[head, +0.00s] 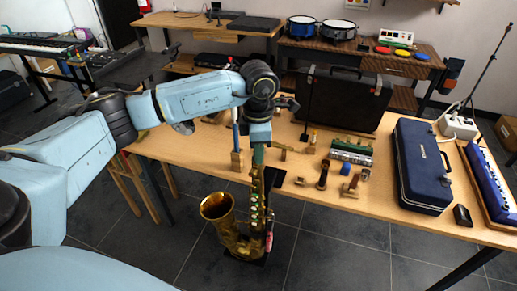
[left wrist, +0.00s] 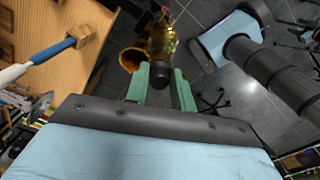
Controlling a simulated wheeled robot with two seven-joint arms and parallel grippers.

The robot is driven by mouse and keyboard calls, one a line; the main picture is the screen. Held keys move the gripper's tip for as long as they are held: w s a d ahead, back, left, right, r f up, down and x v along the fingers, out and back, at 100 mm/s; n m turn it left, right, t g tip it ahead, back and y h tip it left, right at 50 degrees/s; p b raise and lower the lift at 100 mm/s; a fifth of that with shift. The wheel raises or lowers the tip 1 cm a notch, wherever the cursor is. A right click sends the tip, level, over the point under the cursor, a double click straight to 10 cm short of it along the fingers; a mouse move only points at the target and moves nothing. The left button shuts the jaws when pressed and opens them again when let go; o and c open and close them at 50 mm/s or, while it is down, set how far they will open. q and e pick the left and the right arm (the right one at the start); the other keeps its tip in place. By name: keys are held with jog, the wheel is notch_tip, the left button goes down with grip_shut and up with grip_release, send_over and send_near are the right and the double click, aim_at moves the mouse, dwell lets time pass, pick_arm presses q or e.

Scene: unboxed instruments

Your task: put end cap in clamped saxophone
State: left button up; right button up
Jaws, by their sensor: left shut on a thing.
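The brass saxophone (head: 247,224) stands upright in front of the table, its bell opening to the left. It also shows in the left wrist view (left wrist: 155,45), beyond the fingers. My left gripper (head: 257,160) points down just above the saxophone's upper end. In the left wrist view, its green fingers (left wrist: 162,88) are around a dark round end cap (left wrist: 161,77), which it holds. The cap lines up with the top of the saxophone body; I cannot tell whether they touch. In the head view the cap is hidden by the gripper. My right gripper is not in view.
The wooden table (head: 385,215) behind holds a blue case (head: 422,165), a black case (head: 345,100), a blue-handled brush (head: 236,145) and several small parts. A dark stand (head: 274,177) is close behind the saxophone. The floor in front is clear.

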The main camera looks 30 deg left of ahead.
pick_arm(q)
jog(key=shift+f, duration=0.1)
jog(key=o, duration=1.1)
jog(key=shift+c, duration=1)
jog(key=shift+r+p, duration=1.95)
jog(key=shift+r, duration=1.15)
